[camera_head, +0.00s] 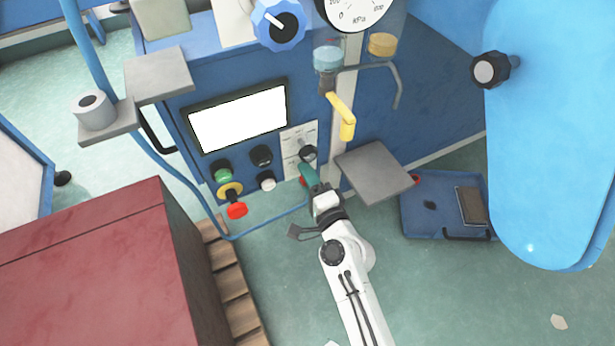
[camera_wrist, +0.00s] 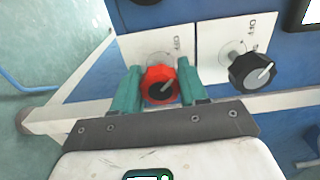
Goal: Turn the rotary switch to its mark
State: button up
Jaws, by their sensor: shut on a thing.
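The rotary switch is a red knob (camera_wrist: 147,80) with a black centre and a pale pointer line, in front of a white label plate (camera_wrist: 135,47) on the blue machine panel. In the wrist view my gripper (camera_wrist: 158,83) has one teal finger on each side of the red knob, shut on it. The pointer slants up and to the right there; I cannot make out the mark it belongs to. In the head view my gripper (camera_head: 307,174) is at the panel's lower right and hides most of the red knob (camera_head: 302,181).
A black knob (camera_wrist: 252,72) on its own label plate (camera_wrist: 219,37) sits close to the right finger. Push buttons, including a green one (camera_head: 222,176), are left of my gripper. A grey plate (camera_head: 375,172) juts out at right.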

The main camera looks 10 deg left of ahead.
jog(key=o, duration=0.9)
jog(key=shift+s+a, duration=0.15)
jog(key=shift+a, duration=0.15)
jog(key=shift+c, duration=0.2)
jog(key=shift+o, duration=0.9)
jog(key=shift+d, duration=0.15)
jog(key=v, duration=1)
jog(key=shift+s+d, duration=0.25)
jog(key=shift+d, duration=0.05)
